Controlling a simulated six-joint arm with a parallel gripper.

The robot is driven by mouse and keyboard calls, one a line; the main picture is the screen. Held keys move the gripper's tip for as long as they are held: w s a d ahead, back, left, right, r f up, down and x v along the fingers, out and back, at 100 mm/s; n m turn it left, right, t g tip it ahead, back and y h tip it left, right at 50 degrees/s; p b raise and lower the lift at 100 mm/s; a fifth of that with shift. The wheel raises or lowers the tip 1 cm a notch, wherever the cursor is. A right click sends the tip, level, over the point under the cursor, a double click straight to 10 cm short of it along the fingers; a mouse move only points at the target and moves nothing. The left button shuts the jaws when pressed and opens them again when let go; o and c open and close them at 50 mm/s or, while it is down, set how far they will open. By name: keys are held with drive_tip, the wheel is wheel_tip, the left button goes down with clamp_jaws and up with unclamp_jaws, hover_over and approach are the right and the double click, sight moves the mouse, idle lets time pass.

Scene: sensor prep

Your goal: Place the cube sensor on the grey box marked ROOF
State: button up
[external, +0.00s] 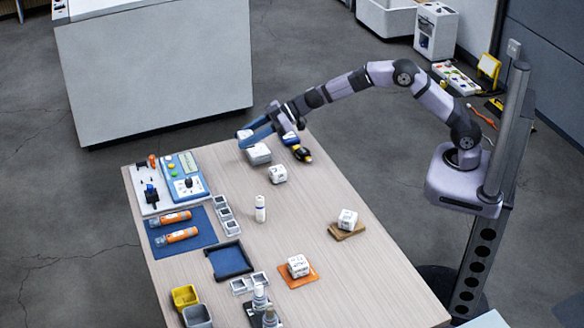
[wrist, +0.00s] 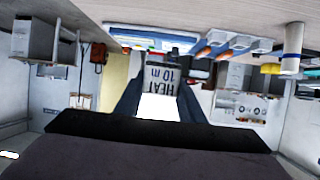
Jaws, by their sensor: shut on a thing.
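My gripper (external: 251,137) is at the far end of the table, its blue fingers tilted, shut on a small pale block. In the wrist view, which is upside down, the block (wrist: 160,78) sits between the fingers and reads HEAT 10 m; I take it for the cube sensor. A grey box (external: 258,154) with a pale top is just below the fingers in the external view. Its marking is not legible there, and I cannot tell whether the block touches it.
White cubes stand near the grey box (external: 278,174), on a brown pad (external: 347,234) and on an orange pad (external: 299,279). A white bottle (external: 260,209) stands mid-table. Trays and devices fill the left side.

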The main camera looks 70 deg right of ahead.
wheel_tip(320, 180, up, 2)
drive_tip(key=m+t+h+p, duration=0.1)
drive_tip(key=p, duration=0.1)
hover_over(257, 149)
drive_tip(key=w+d, duration=0.2)
drive_tip(key=d, duration=0.1)
drive_tip(key=shift+n+g+y, duration=0.8)
drive_tip(key=shift+n+y, duration=0.1)
drive_tip(key=shift+s+a+f+b, duration=0.35)
drive_tip(key=shift+a+f, duration=0.15)
drive_tip(key=shift+f, duration=1.05)
drive_tip(key=shift+s+a+f+b, duration=0.3)
drive_tip(key=shift+a+f, duration=0.15)
drive_tip(key=shift+f, duration=1.1)
drive_tip(key=shift+s+a+f+b, duration=0.35)
drive_tip(key=shift+a+f, duration=0.15)
drive_tip(key=shift+f, duration=1.05)
drive_tip(key=shift+f, duration=0.2)
drive_tip(key=o, duration=1)
drive_tip(key=shift+o, duration=0.2)
drive_tip(key=shift+r, duration=0.1)
drive_tip(key=shift+r, duration=0.15)
drive_tip(key=v, duration=1.2)
